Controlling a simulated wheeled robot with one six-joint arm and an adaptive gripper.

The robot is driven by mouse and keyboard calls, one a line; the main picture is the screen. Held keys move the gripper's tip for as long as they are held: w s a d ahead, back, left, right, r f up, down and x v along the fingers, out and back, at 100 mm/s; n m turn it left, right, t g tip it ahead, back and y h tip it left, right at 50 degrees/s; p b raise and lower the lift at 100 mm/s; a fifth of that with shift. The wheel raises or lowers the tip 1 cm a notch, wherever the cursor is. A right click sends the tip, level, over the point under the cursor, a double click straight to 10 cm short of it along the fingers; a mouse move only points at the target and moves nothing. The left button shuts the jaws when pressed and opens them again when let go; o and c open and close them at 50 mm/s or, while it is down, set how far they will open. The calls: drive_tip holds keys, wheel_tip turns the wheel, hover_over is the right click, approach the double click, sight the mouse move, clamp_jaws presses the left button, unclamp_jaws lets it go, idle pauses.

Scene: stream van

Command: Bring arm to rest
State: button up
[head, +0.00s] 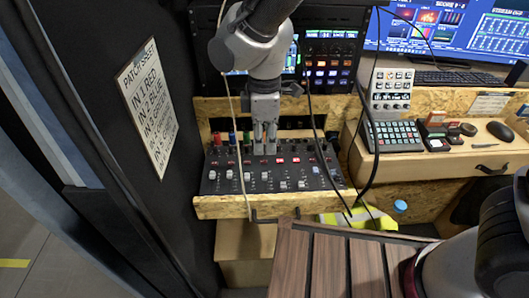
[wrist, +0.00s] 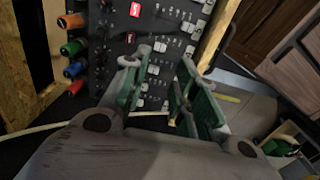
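My gripper (head: 265,146) points down over the audio mixer (head: 228,183) in the head view, with my arm coming from the top. In the wrist view my gripper (wrist: 166,62) has its green-padded fingers apart, with nothing visible held between them. The mixer's faders and lit red buttons show beyond the fingertips in the wrist view. Whether the fingertips touch the mixer I cannot tell.
Coloured plugs (head: 232,138) stand along the mixer's back left. Thin cables hang in front of the rack (head: 333,48) and over the mixer. A patch sheet (head: 149,107) is on the left wall.

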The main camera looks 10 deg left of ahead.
drive_tip(key=shift+r, duration=0.35)
drive_tip(key=s+d+r+m+t, duration=0.1)
drive_tip(key=d+r+m, duration=0.4)
drive_tip(key=d, duration=1)
drive_tip(key=s+d+r+m+t, duration=0.2)
drive_tip(key=d+r+m, duration=0.4)
drive_tip(key=d, duration=0.9)
drive_tip(key=s+d+r+m+t, duration=0.1)
drive_tip(key=s+d+r+m, duration=0.2)
drive_tip(key=d, duration=1.2)
wheel_tip(320, 180, up, 3)
drive_tip(key=m, duration=0.6)
drive_tip(key=shift+s+d+r+m, duration=0.2)
drive_tip(key=shift+s+d+m, duration=0.15)
drive_tip(key=shift+d+m, duration=0.05)
idle(1.7)
